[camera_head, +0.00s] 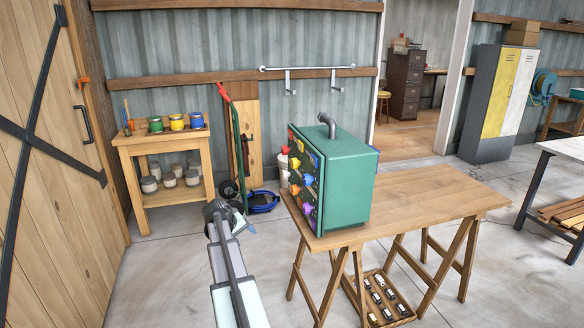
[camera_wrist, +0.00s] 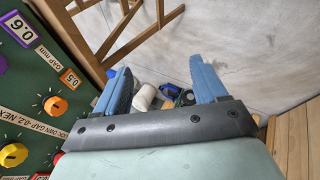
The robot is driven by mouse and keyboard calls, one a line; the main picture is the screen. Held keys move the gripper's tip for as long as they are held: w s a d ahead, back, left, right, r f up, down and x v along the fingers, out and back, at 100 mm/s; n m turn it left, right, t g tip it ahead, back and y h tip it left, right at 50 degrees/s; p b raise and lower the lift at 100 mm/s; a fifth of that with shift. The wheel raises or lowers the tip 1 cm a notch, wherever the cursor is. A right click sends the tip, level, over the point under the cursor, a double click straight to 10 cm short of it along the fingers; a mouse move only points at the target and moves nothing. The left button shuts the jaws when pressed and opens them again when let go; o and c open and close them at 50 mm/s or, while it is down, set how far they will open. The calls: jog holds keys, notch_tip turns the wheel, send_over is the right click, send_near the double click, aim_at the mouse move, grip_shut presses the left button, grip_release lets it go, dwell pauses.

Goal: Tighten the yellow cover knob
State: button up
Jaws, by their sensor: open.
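A green machine box (camera_head: 345,185) stands on a wooden trestle table, with several coloured knobs on its left-facing panel. In the wrist view the panel (camera_wrist: 28,95) fills the left edge. A yellow knob (camera_wrist: 13,155) is at its lower left, below an orange knob (camera_wrist: 55,105). Which small knob in the head view is that yellow one is hard to tell. My gripper (camera_head: 214,207) is left of the box, apart from the panel. Its two blue fingers (camera_wrist: 160,85) are spread with nothing between them, and both knobs lie to their left.
The trestle table (camera_head: 430,205) has bare top right of the box; a wooden tray (camera_head: 400,308) of small items is beneath. A paint-pot bench (camera_head: 165,141), a green hand truck (camera_head: 239,150) and a blue coil (camera_head: 263,203) stand behind my gripper. Open floor lies around it.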

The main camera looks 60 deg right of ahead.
jog(key=w+d+r+n+g+h, duration=0.1)
jog(key=d+r+h, duration=0.1)
jog(key=d+r, duration=0.45)
jog(key=d+r+n+g+h, duration=0.15)
jog(key=d+r, duration=0.25)
jog(key=r, duration=0.5)
jog(key=n+g+h, duration=0.3)
jog(key=n+h, duration=0.1)
jog(key=n, duration=0.1)
send_near(292, 164)
jog(key=x, duration=1)
jog(key=shift+d, duration=0.1)
jog(key=c, duration=1.1)
jog(key=shift+o, duration=0.2)
